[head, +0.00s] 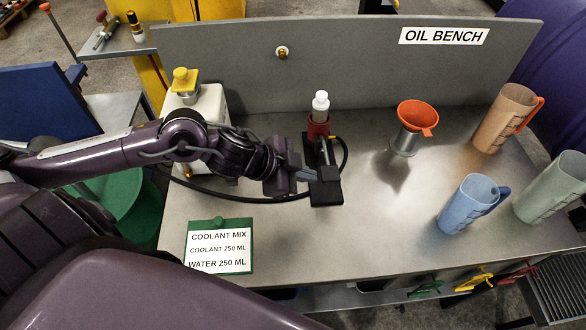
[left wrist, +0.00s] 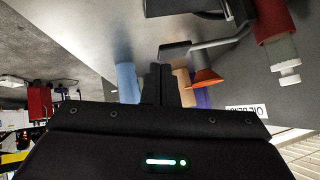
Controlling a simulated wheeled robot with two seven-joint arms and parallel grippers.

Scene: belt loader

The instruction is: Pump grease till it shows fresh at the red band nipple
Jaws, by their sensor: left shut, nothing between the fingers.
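A pump-like unit with a red cylinder (head: 318,127) and a white cap stands mid-bench; it also shows in the left wrist view (left wrist: 268,20). A grey rod leads from it to a black pad (head: 326,188), which shows in the left wrist view too (left wrist: 174,50). My left gripper (head: 306,175) is shut and empty, close beside the pad; contact cannot be told. Its shut fingers show in the left wrist view (left wrist: 157,76). A small round fitting (head: 282,52) sits on the back panel; I cannot make out a red band or grease on it. My right gripper is out of view.
A black hose (head: 240,199) curves along the bench. An orange funnel (head: 417,115), a blue jug (head: 466,204) and other jugs stand to the right. A white container (head: 208,103) with a yellow top stands behind my arm. A coolant card (head: 219,248) lies in front.

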